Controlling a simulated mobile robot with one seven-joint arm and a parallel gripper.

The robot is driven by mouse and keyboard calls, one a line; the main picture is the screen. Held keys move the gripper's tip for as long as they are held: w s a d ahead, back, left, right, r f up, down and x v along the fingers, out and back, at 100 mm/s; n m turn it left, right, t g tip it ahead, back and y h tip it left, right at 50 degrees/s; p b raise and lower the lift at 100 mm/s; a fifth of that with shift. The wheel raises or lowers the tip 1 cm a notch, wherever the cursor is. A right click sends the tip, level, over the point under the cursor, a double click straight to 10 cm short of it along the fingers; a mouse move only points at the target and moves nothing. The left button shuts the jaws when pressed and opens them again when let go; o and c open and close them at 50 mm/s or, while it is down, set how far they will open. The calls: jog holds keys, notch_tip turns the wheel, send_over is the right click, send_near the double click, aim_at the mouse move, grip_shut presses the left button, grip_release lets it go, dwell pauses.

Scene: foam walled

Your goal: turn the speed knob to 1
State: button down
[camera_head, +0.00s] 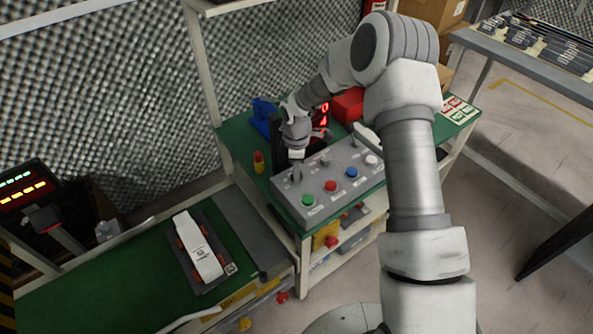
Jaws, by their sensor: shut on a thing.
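A grey control panel (318,204) lies on the green bench. It carries green, red, blue and white buttons along its front and small knobs behind them. My gripper (297,172) reaches down from above onto the panel's left rear part, shut on the speed knob, which its fingers mostly hide. The knob's pointer and the scale marks are too small to read. Another dark knob (326,160) sits to the right on the panel, clear of my gripper.
A dark display with red digits (323,116), a blue holder (263,115) and a red box (348,105) stand behind the panel. A small red-and-yellow cylinder (258,162) stands at left. A conveyor with a white item (197,247) is lower left.

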jog(key=shift+m, duration=0.3)
jog(key=m+b, duration=0.1)
jog(key=m, duration=0.3)
jog(key=shift+m+b, duration=0.45)
jog(key=shift+m, duration=1.75)
jog(key=shift+c, duration=2.2)
grip_release()
jog(key=shift+r, duration=0.1)
notch_tip(320, 180, up, 17)
jog(key=p, duration=0.3)
jog(key=shift+s+a, duration=0.15)
jog(key=shift+a, duration=0.05)
